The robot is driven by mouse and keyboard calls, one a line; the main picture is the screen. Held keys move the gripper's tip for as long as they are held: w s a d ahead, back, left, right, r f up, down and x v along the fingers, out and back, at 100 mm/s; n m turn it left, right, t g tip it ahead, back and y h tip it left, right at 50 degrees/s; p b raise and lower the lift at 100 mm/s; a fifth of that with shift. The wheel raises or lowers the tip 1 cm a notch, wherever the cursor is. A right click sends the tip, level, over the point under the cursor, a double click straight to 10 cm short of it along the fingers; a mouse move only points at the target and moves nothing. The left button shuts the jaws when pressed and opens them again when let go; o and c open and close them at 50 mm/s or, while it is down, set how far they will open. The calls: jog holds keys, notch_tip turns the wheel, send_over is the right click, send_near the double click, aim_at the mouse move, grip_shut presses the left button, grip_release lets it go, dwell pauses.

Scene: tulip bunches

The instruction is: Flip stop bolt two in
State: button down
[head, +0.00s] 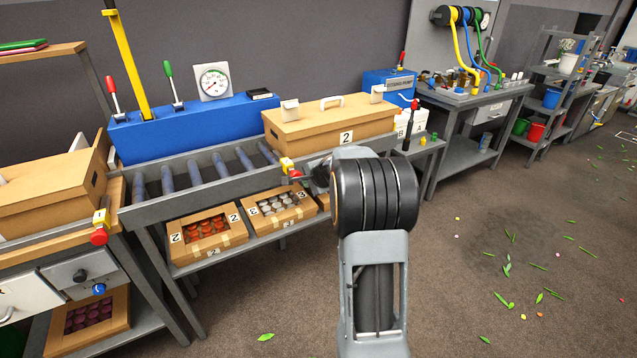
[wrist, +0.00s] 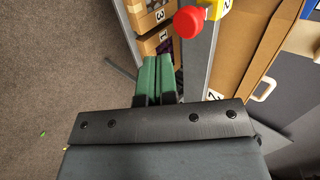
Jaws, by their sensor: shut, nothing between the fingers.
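Stop bolt two has a yellow block (head: 287,164) and a red knob (head: 295,173) on the front rail of the roller conveyor. In the wrist view its yellow block (wrist: 215,8), marked 2, and red knob (wrist: 188,22) are at the top, the knob sticking out from the rail. My gripper's green fingers (wrist: 157,62) are together and empty. In the wrist view they lie below and left of the knob, apart from it. In the head view my arm hides most of the gripper, close to the bolt's right.
A cardboard box (head: 330,127) marked 2 sits on the conveyor rollers (head: 215,168) behind the bolt. Open boxes (head: 205,235) stand on the shelf below. Another yellow and red bolt (head: 100,234) is on the left table. Leaves litter the open floor at right.

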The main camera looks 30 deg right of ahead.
jog(key=v, duration=0.5)
jog(key=shift+s+d+r, duration=0.2)
jog(key=shift+s+d, duration=0.1)
jog(key=shift+s, duration=0.1)
jog(key=s+a+f+n+g+y+p, duration=0.2)
jog(key=s+a+f+n+g, duration=0.15)
jog(key=s+a+n, duration=0.35)
jog(key=s+a+r+n+g+h+p, duration=0.1)
jog(key=s+a+r+n+p, duration=0.2)
jog(key=s+a+r+n, duration=0.2)
jog(key=s+a+r+n+g+p, duration=0.1)
jog(key=s+a+r+n+p, duration=0.2)
jog(key=s+a, duration=0.7)
notch_tip(320, 180, up, 2)
jog(key=s+n, duration=0.2)
jog(key=n, duration=0.1)
jog(key=shift+a+r+h, duration=0.15)
jog(key=shift+r+h, duration=0.05)
jog(key=shift+h, duration=0.2)
